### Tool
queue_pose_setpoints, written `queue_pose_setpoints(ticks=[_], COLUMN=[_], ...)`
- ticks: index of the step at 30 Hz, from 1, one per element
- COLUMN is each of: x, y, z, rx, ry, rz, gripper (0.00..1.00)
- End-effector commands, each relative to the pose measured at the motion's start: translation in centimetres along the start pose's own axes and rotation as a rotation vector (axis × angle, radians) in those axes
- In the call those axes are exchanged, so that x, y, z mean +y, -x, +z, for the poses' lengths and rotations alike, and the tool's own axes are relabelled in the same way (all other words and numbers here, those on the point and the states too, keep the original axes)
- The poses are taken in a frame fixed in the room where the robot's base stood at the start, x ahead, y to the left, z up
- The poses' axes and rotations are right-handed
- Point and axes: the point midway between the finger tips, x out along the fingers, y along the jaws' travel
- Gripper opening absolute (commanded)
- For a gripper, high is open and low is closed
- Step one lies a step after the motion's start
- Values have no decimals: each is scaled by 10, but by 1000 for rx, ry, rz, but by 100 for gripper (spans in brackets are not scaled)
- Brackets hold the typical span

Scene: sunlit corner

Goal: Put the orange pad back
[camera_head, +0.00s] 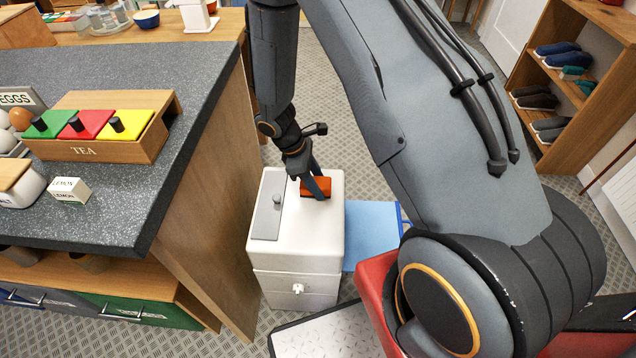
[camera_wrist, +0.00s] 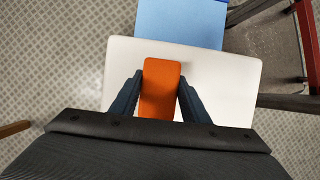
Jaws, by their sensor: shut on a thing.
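The orange pad (camera_head: 318,187) is a small rounded block at the top of the white cabinet (camera_head: 328,235). My gripper (camera_head: 311,190) is shut on it from above. In the wrist view the orange pad (camera_wrist: 161,88) lies between the two dark fingers of my gripper (camera_wrist: 160,95), with the white cabinet top (camera_wrist: 220,75) behind it. I cannot tell whether the pad touches the top.
A dark counter (camera_head: 190,85) stands left of the cabinet, holding a wooden tea box (camera_head: 95,148) and a lemon box (camera_head: 70,190). A blue mat (camera_head: 372,228) lies right of the cabinet. A shoe shelf (camera_head: 570,110) stands at the far right.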

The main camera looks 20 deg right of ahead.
Motion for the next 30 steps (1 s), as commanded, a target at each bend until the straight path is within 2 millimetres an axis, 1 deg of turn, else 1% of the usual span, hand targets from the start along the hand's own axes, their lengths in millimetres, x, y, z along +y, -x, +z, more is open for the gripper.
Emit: queue_pose_setpoints(ticks=[11, 12, 14, 15, 25, 28, 30], x=[0, 0, 0, 0, 0, 1, 1], y=[-4, -5, -4, -4, -2, 5, 15], z=[-2, -2, -2, -2, -1, -1, -1], rx=[0, 0, 0, 0, 0, 1, 1], ry=[-1, -2, -2, -2, -2, -2, -3], rz=[0, 0, 0, 0, 1, 2, 3], gripper=[21, 43, 53, 60, 60, 60, 60])
